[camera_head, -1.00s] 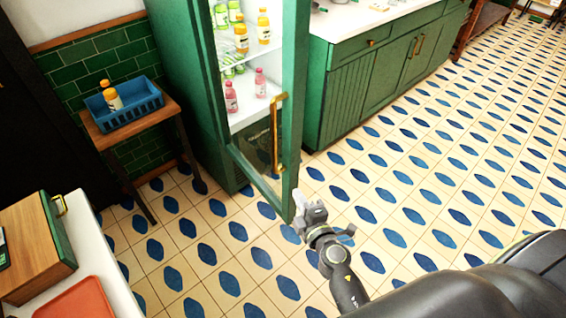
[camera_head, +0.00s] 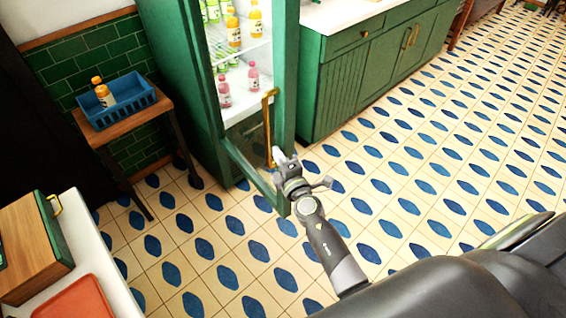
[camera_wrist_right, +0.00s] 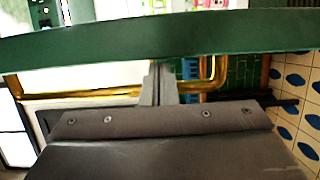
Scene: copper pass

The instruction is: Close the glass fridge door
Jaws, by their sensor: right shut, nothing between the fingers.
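The glass fridge door (camera_head: 287,75) stands open, with a green frame and a gold handle (camera_head: 267,130). The green fridge (camera_head: 175,75) shows its lit inside through the door. My right gripper (camera_head: 280,157) is shut and empty, close to the lower part of the door's free edge by the handle. In the right wrist view the green door frame (camera_wrist_right: 160,36) crosses in front of the shut fingers (camera_wrist_right: 160,85), with the gold handle (camera_wrist_right: 75,94) near them. Whether the fingers touch the door I cannot tell. My left gripper is out of view.
Bottles (camera_head: 233,32) stand on the fridge shelves. A small wooden table (camera_head: 128,124) with a blue crate (camera_head: 125,108) stands left of the fridge. Green cabinets (camera_head: 350,75) stand to the right. A white counter (camera_head: 105,270) is at the lower left. The tiled floor in front is open.

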